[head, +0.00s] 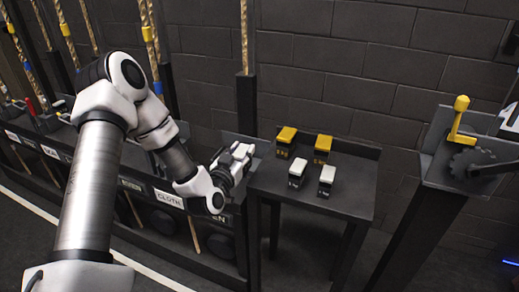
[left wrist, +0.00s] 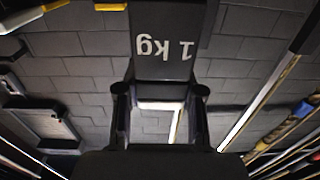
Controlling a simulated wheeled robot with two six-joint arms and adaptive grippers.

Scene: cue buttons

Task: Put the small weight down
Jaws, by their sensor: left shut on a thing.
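My left gripper (head: 232,165) is shut on a small dark weight (left wrist: 166,45). In the left wrist view the weight sits between the two fingers (left wrist: 160,100) and reads "1 kg" upside down. In the head view the gripper is just left of the dark side table (head: 345,205), and the held weight is hard to tell from the gripper.
Two white-topped weights (head: 297,172) (head: 327,180) and two yellow-topped weights (head: 286,142) (head: 322,149) stand on the table. Its front right is clear. A yellow-handled crank (head: 460,122) stands right. A labelled rail with ropes (head: 153,192) runs left.

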